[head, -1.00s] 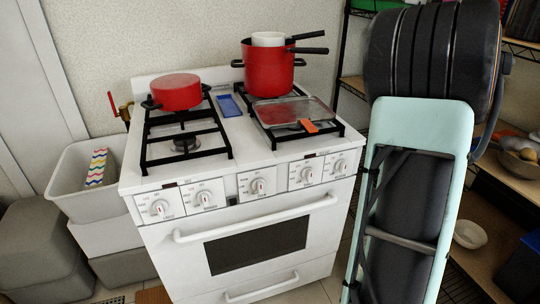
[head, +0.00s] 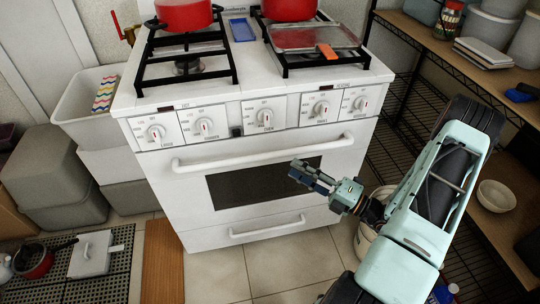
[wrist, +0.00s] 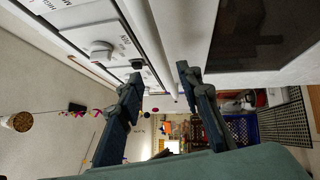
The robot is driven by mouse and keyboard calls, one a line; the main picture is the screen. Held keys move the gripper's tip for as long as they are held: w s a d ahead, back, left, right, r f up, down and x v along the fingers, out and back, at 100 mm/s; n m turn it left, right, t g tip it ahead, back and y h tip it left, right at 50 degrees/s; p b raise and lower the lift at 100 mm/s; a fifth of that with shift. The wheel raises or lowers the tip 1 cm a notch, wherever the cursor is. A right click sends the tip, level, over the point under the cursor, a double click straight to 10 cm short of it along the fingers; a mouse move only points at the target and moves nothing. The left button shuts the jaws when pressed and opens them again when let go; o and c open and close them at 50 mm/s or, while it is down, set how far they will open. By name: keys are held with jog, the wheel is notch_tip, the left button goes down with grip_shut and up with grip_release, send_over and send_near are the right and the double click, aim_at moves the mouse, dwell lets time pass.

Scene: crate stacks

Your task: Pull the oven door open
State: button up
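The white oven stands in the middle of the head view. Its door (head: 190,190), with a dark window (head: 240,188), looks shut. A white bar handle (head: 225,160) runs along the door's top; it also shows in the wrist view (wrist: 152,52). My gripper (head: 299,172) is in front of the door, slightly below the handle's right half. In the wrist view my gripper (wrist: 158,76) is open with its two fingers apart. The handle appears between the fingers there, farther ahead; I cannot tell whether they touch it.
Knobs (head: 265,115) line the panel above the handle. A lower drawer handle (head: 267,229) is below the door. Wire shelving (head: 400,130) and a white bucket (head: 366,240) stand to the right. A wooden board (head: 163,262) lies at the left. Tiled floor (head: 285,262) is clear before the oven.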

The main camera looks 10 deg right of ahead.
aim_at(269, 155)
jog(key=b+x, duration=0.1)
jog(key=x, duration=0.9)
jog(key=shift+a, duration=0.15)
jog(key=shift+c, duration=0.3)
grip_shut()
